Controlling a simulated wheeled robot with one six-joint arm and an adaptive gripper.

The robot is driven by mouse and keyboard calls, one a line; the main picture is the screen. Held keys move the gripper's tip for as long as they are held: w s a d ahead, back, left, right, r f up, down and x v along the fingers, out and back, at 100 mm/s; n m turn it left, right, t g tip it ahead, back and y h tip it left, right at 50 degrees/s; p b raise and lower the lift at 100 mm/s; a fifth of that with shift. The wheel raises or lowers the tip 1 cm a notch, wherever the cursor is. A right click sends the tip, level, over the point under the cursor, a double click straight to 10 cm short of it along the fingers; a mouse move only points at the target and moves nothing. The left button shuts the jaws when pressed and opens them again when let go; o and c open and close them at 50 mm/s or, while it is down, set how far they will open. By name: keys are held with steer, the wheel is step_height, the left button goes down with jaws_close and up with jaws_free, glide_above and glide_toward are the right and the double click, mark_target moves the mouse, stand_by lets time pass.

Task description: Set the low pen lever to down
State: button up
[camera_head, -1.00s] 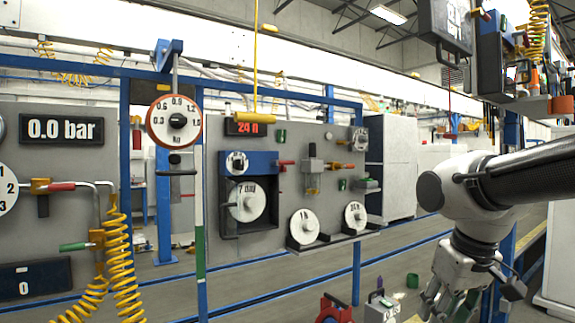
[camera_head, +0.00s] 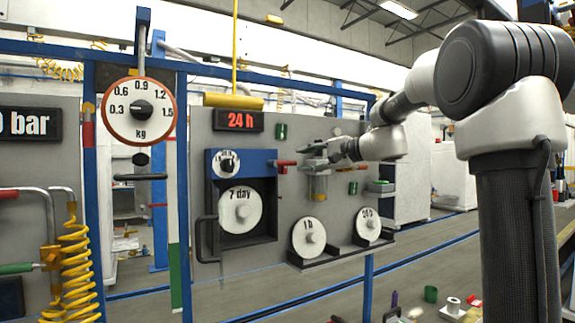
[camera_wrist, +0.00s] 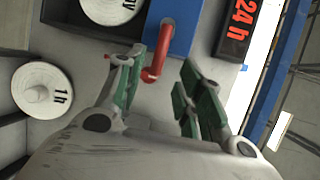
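A red lever (camera_head: 284,163) sticks out to the right from the blue recorder housing (camera_head: 240,160) on the grey panel. I take it for the pen lever, though no label names it. My gripper (camera_head: 325,153) is at the panel, to the right of this lever. In the wrist view the red lever (camera_wrist: 160,48) runs out from the blue housing and bends at its end. My open gripper (camera_wrist: 163,88), with green pads, has a finger on each side of the lever's end. I see no clear contact.
The 7 day disc (camera_head: 240,210) sits in the dark case below the housing. The 1 h disc (camera_head: 308,237) and another white disc (camera_head: 368,224) rest on a dark shelf. A second red handle (camera_head: 378,168) is right of my gripper. The 24 h display (camera_head: 239,121) is above.

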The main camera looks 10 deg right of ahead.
mark_target(291, 163)
steer(key=x, duration=0.7)
steer(key=shift+w+a, duration=0.1)
jaws_close()
